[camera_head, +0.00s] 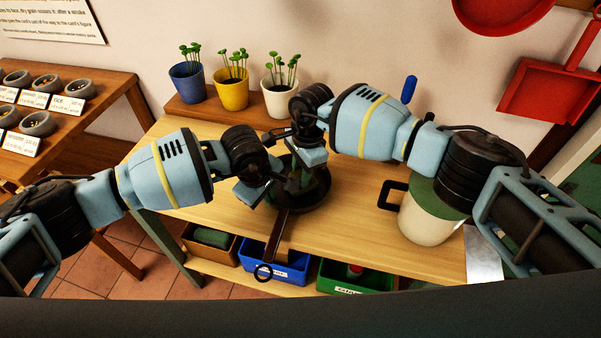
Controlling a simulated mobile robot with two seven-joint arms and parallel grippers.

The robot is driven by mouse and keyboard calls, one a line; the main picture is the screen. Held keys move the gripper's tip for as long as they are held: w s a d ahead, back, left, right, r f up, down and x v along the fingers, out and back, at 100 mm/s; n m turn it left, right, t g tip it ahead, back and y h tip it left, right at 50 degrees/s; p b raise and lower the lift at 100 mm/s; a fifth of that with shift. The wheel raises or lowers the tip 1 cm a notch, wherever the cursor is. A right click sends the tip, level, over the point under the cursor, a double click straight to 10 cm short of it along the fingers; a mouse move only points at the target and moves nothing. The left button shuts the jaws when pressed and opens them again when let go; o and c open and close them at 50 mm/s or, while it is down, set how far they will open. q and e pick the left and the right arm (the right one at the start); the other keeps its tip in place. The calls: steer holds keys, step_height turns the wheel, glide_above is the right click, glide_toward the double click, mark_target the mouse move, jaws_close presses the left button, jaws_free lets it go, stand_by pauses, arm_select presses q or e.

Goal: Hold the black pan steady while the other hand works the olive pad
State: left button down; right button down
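The black pan (321,200) sits on the wooden table, and its long dark handle (278,236) points toward the front edge, ending in a ring. My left gripper (266,188) is at the pan's left rim near the root of the handle; whether its fingers are closed on anything is unclear. My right gripper (302,162) points down over the inside of the pan. A dark green piece (312,184), apparently the olive pad, shows under it in the pan. My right gripper hides much of this piece, so its hold cannot be told.
A green and cream jug (428,222) with a black handle stands right of the pan. Blue, yellow and white seedling pots (233,90) line the back ledge. Bins, including a blue one (284,262), sit below the front edge. Table between pan and jug is clear.

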steer(key=shift+r, duration=3.1)
steer(key=shift+r, duration=1.45)
steer(key=shift+d, duration=0.1)
steer(key=s+d+m+t, duration=0.1)
steer(key=s+d+m, duration=0.3)
steer(key=d+m, duration=0.5)
steer(key=shift+d, duration=0.95)
glide_above(344, 199)
steer(key=shift+d+f, duration=0.15)
steer(key=shift+f, duration=2.35)
steer(key=shift+d+f, duration=0.15)
steer(key=shift+f, duration=2.3)
